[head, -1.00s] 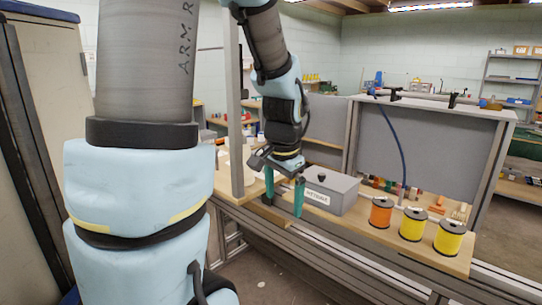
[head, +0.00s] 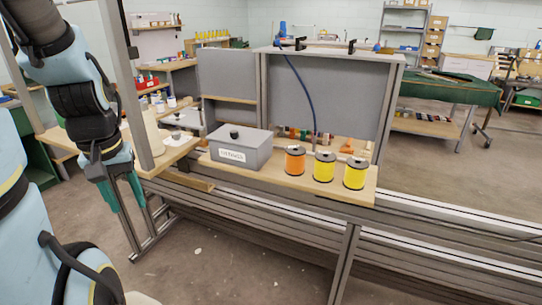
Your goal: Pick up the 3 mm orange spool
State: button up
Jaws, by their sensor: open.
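The orange spool (head: 295,160) stands upright on the wooden shelf, the leftmost of three spools in a row. Two yellow spools, one in the middle (head: 324,167) and one on the right (head: 355,174), stand beside it. No size marking is readable on any spool. My gripper (head: 123,194) hangs at the left with its green fingers pointing down, apart and empty. It is well to the left of the orange spool, in front of the bench edge.
A grey lidded box (head: 240,148) with a label stands on the shelf (head: 268,180), left of the orange spool. A grey upright post (head: 126,85) rises between my gripper and the box. A grey panel (head: 325,98) stands behind the spools. Open floor lies in front.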

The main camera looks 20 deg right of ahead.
aim_at(295, 163)
jog(key=k+l+u, duration=0.1)
jog(key=u, duration=0.25)
jog(key=k+l+u, duration=0.1)
jog(key=l+u, duration=0.15)
jog(key=u, duration=0.15)
jog(key=k+l+u, duration=0.1)
jog(key=u, duration=0.25)
jog(key=k+l+u, duration=0.25)
jog(key=k+l, duration=0.2)
jog(key=k, duration=0.25)
jog(key=k+l+u, duration=0.15)
jog(key=k, duration=0.25)
